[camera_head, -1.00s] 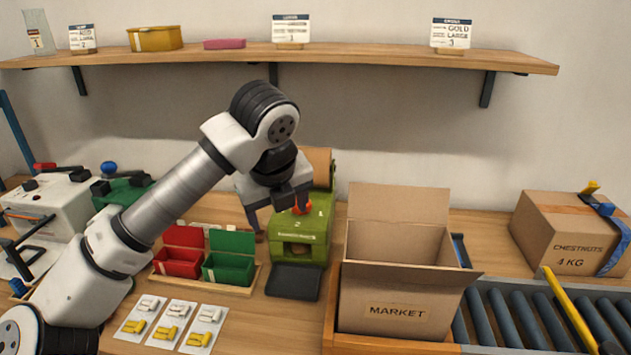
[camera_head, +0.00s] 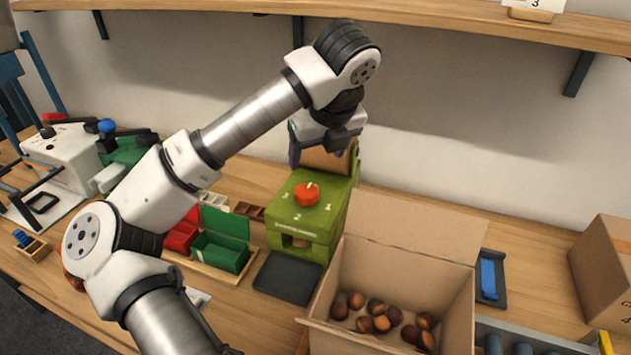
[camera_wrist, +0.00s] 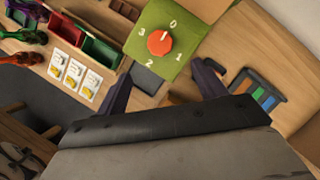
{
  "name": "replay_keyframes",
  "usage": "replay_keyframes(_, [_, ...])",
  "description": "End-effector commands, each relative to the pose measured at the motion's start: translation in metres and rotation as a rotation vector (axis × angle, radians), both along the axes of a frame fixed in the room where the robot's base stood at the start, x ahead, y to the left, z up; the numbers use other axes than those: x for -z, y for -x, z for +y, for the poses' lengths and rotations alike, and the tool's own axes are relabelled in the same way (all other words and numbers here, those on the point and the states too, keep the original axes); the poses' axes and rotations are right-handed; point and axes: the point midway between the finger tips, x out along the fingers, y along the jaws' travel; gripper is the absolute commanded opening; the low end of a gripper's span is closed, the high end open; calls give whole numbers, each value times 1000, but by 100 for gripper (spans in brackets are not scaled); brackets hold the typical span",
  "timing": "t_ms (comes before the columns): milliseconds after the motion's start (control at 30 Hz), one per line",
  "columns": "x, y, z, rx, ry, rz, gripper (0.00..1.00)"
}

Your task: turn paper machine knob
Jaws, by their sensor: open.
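The green paper machine (camera_head: 300,222) stands on the bench with the red-orange knob (camera_head: 306,193) on its top face. In the wrist view the round knob (camera_wrist: 160,42) is fully visible, ringed by the numbers 0, 1, 2 and 3. A small white mark on it appears to point toward the 0. My gripper (camera_head: 318,158) is open and empty, raised above and behind the knob, not touching it. Its two spread fingers (camera_wrist: 163,84) show in the wrist view, below the knob in the picture. In the head view the fingertips are partly hard to make out.
An open cardboard box (camera_head: 390,270) with several chestnuts stands right of the machine. Red and green bins (camera_head: 222,252) sit to its left. A dark flat tray (camera_head: 287,277) lies in front. A shelf (camera_head: 420,20) runs above along the wall.

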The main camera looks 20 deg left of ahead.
Motion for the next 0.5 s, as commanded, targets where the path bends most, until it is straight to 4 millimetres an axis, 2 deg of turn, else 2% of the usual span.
replay_keyframes(500, [74, -22, 19, 2, 7, 3, 70])
